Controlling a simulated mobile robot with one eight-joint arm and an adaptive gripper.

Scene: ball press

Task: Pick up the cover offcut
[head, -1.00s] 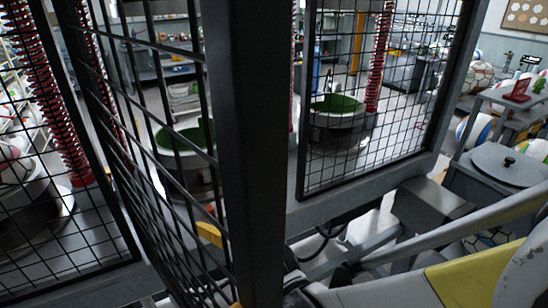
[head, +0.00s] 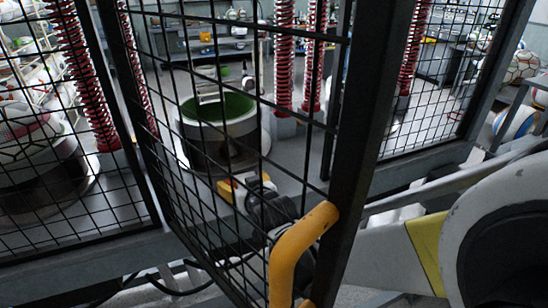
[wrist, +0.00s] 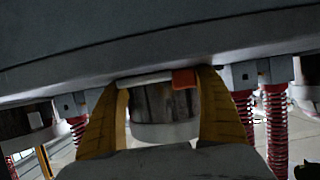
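In the wrist view, my gripper (wrist: 163,82) has its two yellow fingers spread, with a thin pale strip with an orange-red end between their tips. This strip looks like the cover offcut (wrist: 184,79); it spans the gap and meets both fingers. In the head view, my gripper (head: 240,189) shows through the mesh, low and in front of the green-lined press pot. A small white part shows beside its yellow finger there, but the mesh hides the detail.
A black mesh guard (head: 357,140) with a thick post stands between the head camera and the gripper. A green-lined pot (head: 220,135) and red springs (head: 284,60) are behind. A yellow bent rail (head: 290,250) is close in front. A ball (head: 515,122) lies at the right.

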